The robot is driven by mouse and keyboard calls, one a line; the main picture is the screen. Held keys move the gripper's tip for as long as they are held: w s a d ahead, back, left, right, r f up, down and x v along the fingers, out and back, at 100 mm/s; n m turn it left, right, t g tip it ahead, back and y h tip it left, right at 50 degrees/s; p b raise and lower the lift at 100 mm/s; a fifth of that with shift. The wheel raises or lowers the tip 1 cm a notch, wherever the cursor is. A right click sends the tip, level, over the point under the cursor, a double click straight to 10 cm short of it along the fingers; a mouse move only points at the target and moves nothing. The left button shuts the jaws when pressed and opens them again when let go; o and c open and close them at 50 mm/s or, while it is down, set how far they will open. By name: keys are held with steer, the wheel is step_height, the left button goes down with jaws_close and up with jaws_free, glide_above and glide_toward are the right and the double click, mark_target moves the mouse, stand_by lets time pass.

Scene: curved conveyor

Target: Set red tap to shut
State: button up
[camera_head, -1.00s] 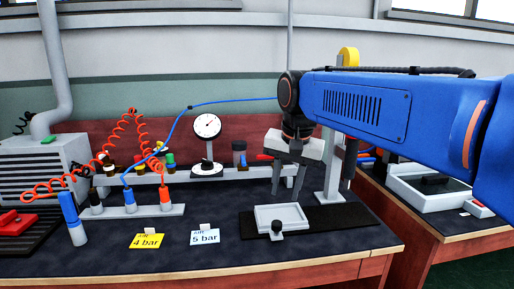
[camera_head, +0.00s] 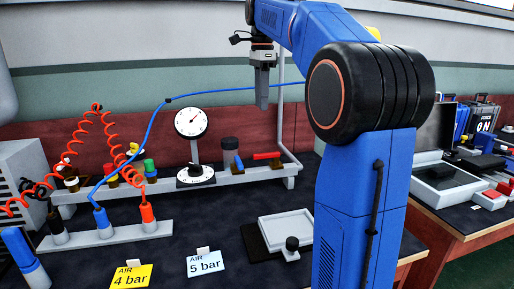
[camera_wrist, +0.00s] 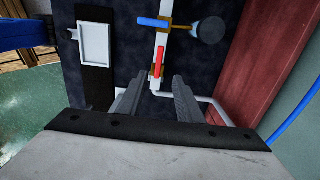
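The red tap (camera_head: 267,156) has a red handle at the right end of the white rail at the back of the bench. In the wrist view its red handle (camera_wrist: 158,62) lies along the white pipe (camera_wrist: 161,42). A blue tap handle (camera_wrist: 153,22) lies across the same pipe, further up that view. My gripper (camera_head: 262,106) hangs above the red tap in the head view, apart from it. In the wrist view my gripper (camera_wrist: 155,88) has its two fingers spread with nothing between them, and the red handle shows just beyond the gap.
A dial gauge (camera_head: 193,122) and a dark-capped jar (camera_head: 230,152) stand left of the red tap. A blue hose (camera_head: 147,130) arches behind my gripper. A white tray (camera_head: 284,228) lies in front. Labels reading 4 bar (camera_head: 131,277) and 5 bar (camera_head: 205,263) stand nearer.

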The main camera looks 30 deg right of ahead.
mark_target(261, 154)
step_height(261, 154, down, 17)
steer(key=shift+f, duration=0.15)
stand_by(0.5)
jaws_close()
